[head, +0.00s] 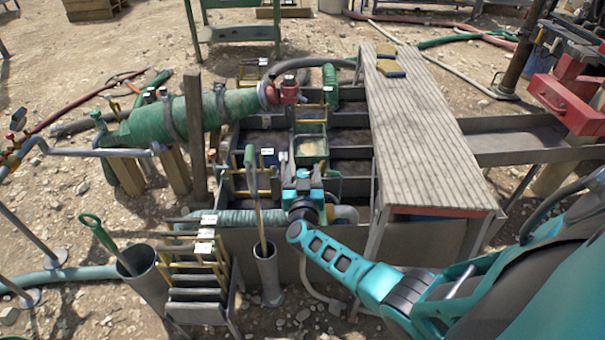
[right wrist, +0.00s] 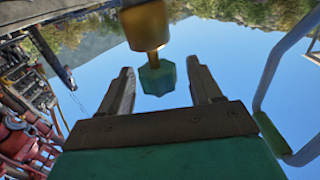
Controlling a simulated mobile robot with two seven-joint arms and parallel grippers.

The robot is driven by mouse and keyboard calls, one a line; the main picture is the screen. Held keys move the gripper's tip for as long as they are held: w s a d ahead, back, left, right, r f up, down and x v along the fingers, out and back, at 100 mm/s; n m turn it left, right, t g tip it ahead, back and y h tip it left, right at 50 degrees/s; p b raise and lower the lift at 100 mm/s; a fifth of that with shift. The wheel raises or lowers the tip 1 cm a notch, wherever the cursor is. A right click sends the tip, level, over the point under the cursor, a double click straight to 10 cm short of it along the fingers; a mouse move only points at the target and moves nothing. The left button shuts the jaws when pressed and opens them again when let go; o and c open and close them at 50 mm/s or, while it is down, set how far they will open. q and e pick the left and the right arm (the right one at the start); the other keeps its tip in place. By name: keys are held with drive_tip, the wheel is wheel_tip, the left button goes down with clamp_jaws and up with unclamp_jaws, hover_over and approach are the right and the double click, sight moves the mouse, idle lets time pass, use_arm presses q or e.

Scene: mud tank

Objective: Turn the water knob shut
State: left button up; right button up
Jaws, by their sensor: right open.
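In the right wrist view, a small faceted teal-green knob (right wrist: 156,79) sits on a brass stem (right wrist: 146,25) that comes in from the top edge. The two dark fingers of my right gripper (right wrist: 161,70) stand open on either side of the knob, with sky showing between each finger and the knob, so it is not held. In the head view, my right gripper (head: 303,178) is over the near side of the tank, at the end of the teal arm coming from the right. I cannot make out the knob there. My left gripper is not in view.
A wooden plank walkway (head: 425,120) lies right of the tank. A green-wrapped pipe (head: 190,118) with a red fitting (head: 288,92) crosses at left. Handled tools stand in grey tubes (head: 268,275) in front, beside a yellow rack (head: 195,285). Stony ground surrounds everything.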

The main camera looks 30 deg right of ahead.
use_arm(q)
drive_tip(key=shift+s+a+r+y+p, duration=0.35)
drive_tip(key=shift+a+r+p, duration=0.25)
drive_tip(key=shift+p, duration=1.05)
use_arm(e)
drive_tip(key=v, duration=1.3)
drive_tip(key=shift+w, duration=0.1)
